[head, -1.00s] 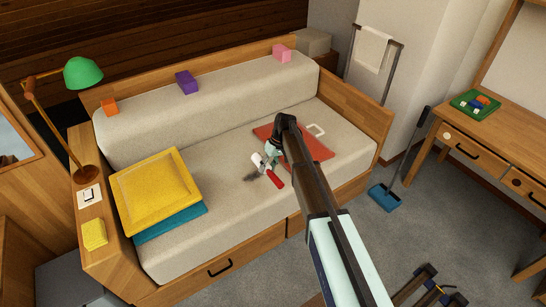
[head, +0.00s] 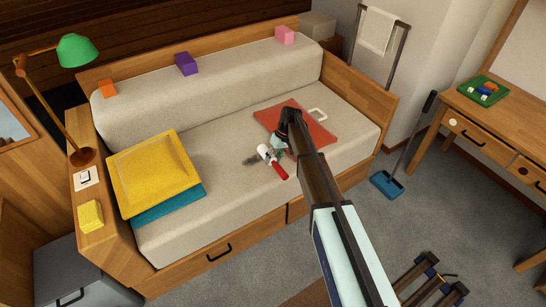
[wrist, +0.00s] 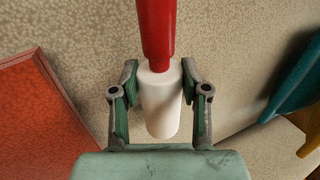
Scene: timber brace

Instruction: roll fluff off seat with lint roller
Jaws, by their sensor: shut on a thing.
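The lint roller has a white roller (head: 264,150) and a red handle (head: 280,171). My gripper (wrist: 160,88) is shut on the white roller (wrist: 160,110), one finger on each side. The red handle (wrist: 156,30) points away from my gripper in the wrist view. In the head view my gripper (head: 277,145) is over the middle of the beige seat (head: 225,190). Dark grey fluff (head: 250,160) lies on the seat just left of the roller. I cannot tell whether the roller touches the seat. The fluff does not show in the wrist view.
A red folder-like item (head: 318,137) with a white loop (head: 318,114) lies right of the roller. A yellow cushion (head: 150,175) on a teal one (head: 170,208) sits at the left. Several coloured blocks stand on the backrest. The front middle of the seat is clear.

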